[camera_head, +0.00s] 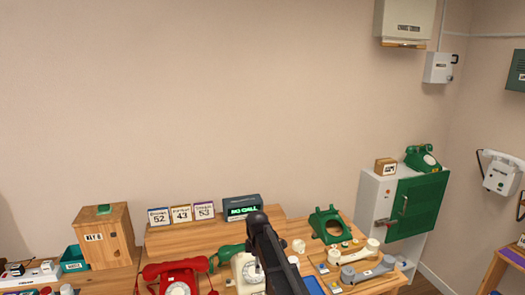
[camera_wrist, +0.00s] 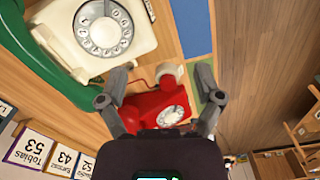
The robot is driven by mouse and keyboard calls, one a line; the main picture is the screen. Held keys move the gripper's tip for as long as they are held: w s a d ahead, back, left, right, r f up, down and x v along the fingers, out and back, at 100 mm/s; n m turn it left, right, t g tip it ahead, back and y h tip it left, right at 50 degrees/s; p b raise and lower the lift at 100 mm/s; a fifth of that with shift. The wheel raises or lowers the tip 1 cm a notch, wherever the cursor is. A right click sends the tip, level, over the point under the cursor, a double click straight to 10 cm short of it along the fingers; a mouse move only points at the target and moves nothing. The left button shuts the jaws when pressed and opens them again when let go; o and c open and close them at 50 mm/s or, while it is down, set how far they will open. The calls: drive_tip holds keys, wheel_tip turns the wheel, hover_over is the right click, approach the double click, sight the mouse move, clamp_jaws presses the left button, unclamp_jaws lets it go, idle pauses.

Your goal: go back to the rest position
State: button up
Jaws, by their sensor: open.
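My gripper (camera_wrist: 163,80) shows in the wrist view with its two fingers spread apart and nothing between the tips. Beyond them is the red dial phone (camera_wrist: 143,116), which also shows in the head view (camera_head: 179,277) at the lower left of the table. A cream dial phone (camera_wrist: 72,22) with a green handset (camera_wrist: 38,62) lies to the upper left in the wrist view. In the head view, my dark arm reaches over the table and partly covers the cream phone (camera_head: 242,272). The gripper's fingers are not discernible there.
Cards (camera_head: 181,214) reading 52, 43 and 53 stand at the back beside a lit display (camera_head: 242,208). A green phone body (camera_head: 327,224) and loose handsets (camera_head: 368,270) lie to the right. A cabinet (camera_head: 377,197) bears another green phone (camera_head: 422,158). A wooden box (camera_head: 117,240) stands left.

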drive_tip(key=s+d+f+m+b, duration=0.3)
drive_tip(key=s+d+f+m, duration=0.1)
drive_tip(key=s+d+m, duration=0.5)
drive_tip(key=s+d+f+m+b, duration=0.3)
drive_tip(key=s+d+m, duration=0.6)
drive_tip(key=s, duration=0.4)
drive_tip(key=shift+s+d+f+b, duration=0.25)
drive_tip(key=shift+d+f+b, duration=0.15)
drive_tip(key=shift+b, duration=0.35)
